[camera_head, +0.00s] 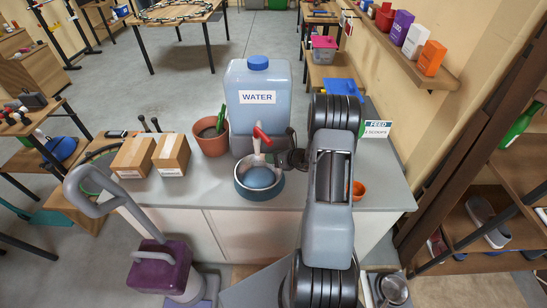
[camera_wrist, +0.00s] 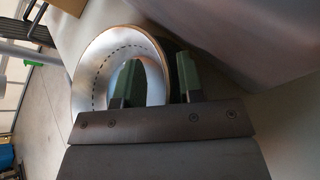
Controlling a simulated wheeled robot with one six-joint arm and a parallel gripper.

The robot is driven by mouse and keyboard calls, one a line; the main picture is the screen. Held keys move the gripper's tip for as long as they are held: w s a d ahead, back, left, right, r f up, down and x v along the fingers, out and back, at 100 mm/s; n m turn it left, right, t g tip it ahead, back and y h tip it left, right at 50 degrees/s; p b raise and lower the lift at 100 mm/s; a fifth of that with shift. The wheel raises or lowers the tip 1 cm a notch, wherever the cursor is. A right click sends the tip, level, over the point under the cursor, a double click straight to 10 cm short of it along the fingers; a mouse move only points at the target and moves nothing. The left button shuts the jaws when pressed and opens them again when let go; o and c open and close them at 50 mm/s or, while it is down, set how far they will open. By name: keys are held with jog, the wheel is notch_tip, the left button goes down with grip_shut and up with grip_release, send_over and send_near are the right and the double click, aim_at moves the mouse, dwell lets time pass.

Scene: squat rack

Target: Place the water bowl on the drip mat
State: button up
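The water bowl (camera_head: 245,191) is dark blue outside with a pale inside, and stands on the grey counter under the spigot of the water tank. A smooth blue shape, perhaps water, fills its middle. The wrist view shows the bowl (camera_wrist: 92,75) close up, with a dashed line inside. My gripper (camera_wrist: 158,78) is open at its rim: one green finger is over the inside, the other beyond the wall, with a gap between them. In the head view, my gripper is just right of the bowl, partly hidden by my arm. I cannot identify the drip mat.
The water tank (camera_head: 258,98) with its red lever (camera_head: 262,134) stands right behind the bowl. A terracotta pot (camera_head: 209,139) and two cardboard boxes (camera_head: 171,155) are to the left. A small orange cup (camera_head: 359,189) is right of my arm. The front counter strip is clear.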

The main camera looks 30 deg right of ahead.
jog(key=b+v, duration=0.1)
jog(key=v, duration=1.1)
jog(key=s+a+r+n+g, duration=0.3)
jog(key=s+a+n+g, duration=0.65)
jog(key=n, duration=0.85)
jog(key=s+a+r+n+t+h, duration=0.1)
jog(key=s+a+r+n+h, duration=0.1)
jog(key=a+r+n, duration=0.3)
jog(key=s+a+r+n+t+h, duration=0.1)
jog(key=a+r+n+h, duration=0.3)
jog(key=r+n, duration=0.5)
jog(key=s+a+n, duration=0.1)
jog(key=a+n, duration=0.1)
jog(key=shift+s+a+n, duration=0.3)
jog(key=shift+t, duration=0.25)
